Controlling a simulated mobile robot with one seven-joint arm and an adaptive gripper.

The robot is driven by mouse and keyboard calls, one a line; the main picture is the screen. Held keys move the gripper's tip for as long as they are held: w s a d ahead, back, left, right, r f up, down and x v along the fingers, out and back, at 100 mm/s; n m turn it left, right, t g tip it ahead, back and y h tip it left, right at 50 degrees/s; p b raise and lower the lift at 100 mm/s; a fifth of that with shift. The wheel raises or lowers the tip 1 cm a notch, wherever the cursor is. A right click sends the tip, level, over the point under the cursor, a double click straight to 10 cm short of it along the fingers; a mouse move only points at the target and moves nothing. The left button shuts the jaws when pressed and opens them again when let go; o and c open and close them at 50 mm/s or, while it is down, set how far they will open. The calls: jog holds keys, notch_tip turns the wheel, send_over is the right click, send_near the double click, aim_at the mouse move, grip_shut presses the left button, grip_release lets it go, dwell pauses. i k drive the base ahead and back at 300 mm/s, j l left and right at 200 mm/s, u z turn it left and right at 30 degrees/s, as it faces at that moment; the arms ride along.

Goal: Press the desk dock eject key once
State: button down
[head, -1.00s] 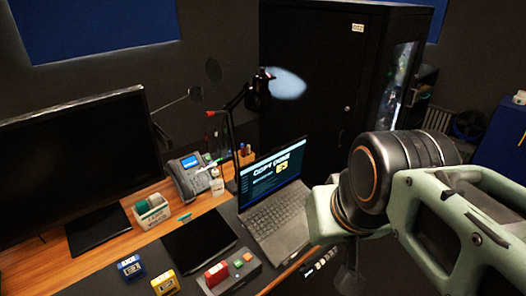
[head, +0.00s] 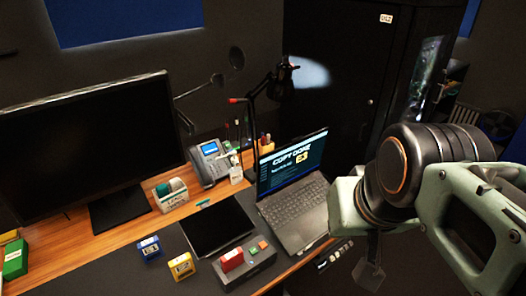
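The desk dock (head: 246,277) is a grey box on the dark desk mat, at the bottom centre of the head view. A red cartridge (head: 232,259) stands in its left part. An orange key (head: 253,251) and a green key (head: 263,245) sit on its right part; I cannot read which is the eject key. The laptop (head: 293,205) behind the dock shows "COPY DONE" with a yellow badge. My arm is at the right. What looks like my gripper (head: 370,274) hangs dark below it, right of the dock and apart from it; its fingers are unclear.
A blue cartridge (head: 150,248) and a yellow cartridge (head: 181,266) stand left of the dock. A black tablet-like pad (head: 217,228) lies behind it. A monitor (head: 90,150), phone (head: 208,163) and lamp (head: 280,85) stand farther back. A green box (head: 14,260) is at the left edge.

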aim_at(262, 245)
jog(key=u, duration=0.45)
jog(key=i+l+u, duration=0.25)
jog(key=i+l, duration=0.15)
jog(key=l, duration=0.2)
jog(key=i+l, duration=0.15)
jog(key=l, duration=0.25)
jog(key=i+l, duration=0.15)
jog(key=l, duration=0.2)
jog(key=k+j+z, duration=0.3)
jog(key=i+l, duration=0.05)
jog(key=i, duration=0.05)
